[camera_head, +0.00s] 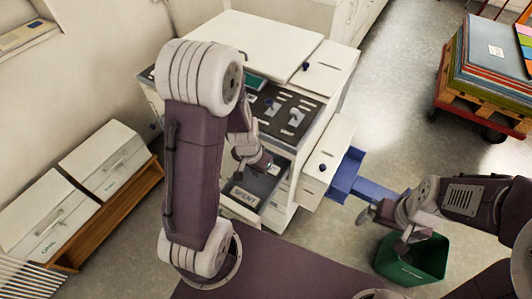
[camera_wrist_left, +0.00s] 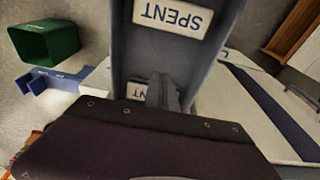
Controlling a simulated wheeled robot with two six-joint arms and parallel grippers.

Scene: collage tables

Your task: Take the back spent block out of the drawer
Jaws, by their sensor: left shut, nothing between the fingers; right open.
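My left gripper (camera_head: 266,161) is over the drawer in the head view. In the left wrist view its fingers (camera_wrist_left: 163,92) are shut and empty, in front of the grey drawer (camera_wrist_left: 135,50). That view shows the SPENT label upside down and a second, partly hidden label. My right gripper (camera_head: 384,231) is open beside the green bin (camera_head: 428,262).
The white cabinet (camera_head: 265,40) has a dark slotted panel (camera_head: 283,112) with small pale pieces on top. A blue bracket-like tray (camera_head: 350,174) sticks out at its right side. White boxes (camera_head: 100,160) on a wooden bench stand left. A loaded cart (camera_head: 490,75) is at the right.

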